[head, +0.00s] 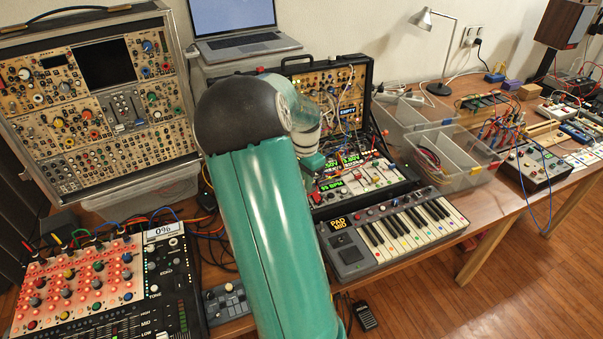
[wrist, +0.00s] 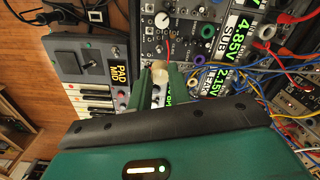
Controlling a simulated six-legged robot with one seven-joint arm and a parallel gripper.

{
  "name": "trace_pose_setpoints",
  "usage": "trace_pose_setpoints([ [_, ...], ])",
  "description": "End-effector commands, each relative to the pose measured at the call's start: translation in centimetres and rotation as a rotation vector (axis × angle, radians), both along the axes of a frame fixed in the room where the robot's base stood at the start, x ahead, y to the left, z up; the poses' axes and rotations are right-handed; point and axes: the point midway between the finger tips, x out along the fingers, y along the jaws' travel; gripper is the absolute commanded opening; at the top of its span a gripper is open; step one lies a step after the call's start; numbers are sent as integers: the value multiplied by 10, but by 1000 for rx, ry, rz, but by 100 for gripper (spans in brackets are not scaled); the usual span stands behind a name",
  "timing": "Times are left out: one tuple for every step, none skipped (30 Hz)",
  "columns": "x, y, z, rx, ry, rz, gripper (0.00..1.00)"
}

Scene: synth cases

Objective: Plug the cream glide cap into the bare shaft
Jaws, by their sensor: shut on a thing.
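My gripper (wrist: 159,74) shows in the wrist view with its two green fingers close together. The cap is held over the edge of the synth case panel, near the keyboard. I cannot tell any gap between the cap and the panel. I cannot make out the bare shaft for certain; the fingers and cap cover part of the panel. In the head view my arm hides most of the gripper and the cap cannot be told.
A keyboard (head: 391,235) stands in front of the small synth case (head: 345,75). Red, blue and yellow patch cables loop over the panel at the right of the wrist view. A white knob (wrist: 162,19) stands on the panel. Clear bins (head: 450,160) are to the right.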

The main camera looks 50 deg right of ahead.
Motion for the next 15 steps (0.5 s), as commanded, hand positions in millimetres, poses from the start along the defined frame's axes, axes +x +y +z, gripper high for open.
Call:
trace_pose_setpoints([
  [0,1,-6,2,2,1,0],
  [0,1,-9,2,2,2,0],
  [0,1,-13,2,2,3,0],
  [0,1,-15,1,2,3,0],
  [0,2,-17,1,2,3,0],
  [1,2,-19,1,2,3,0],
  [1,2,-20,2,2,3,0],
  [1,2,-21,2,2,4,0],
  [2,2,-23,2,2,5,0],
  [2,3,-24,2,1,5,0],
  [3,3,-25,2,2,6,0],
  [3,3,-27,1,2,8,0],
  [3,3,-29,1,2,9,0],
  [4,3,-30,1,2,10,0],
  [4,3,-33,2,3,12,0],
])
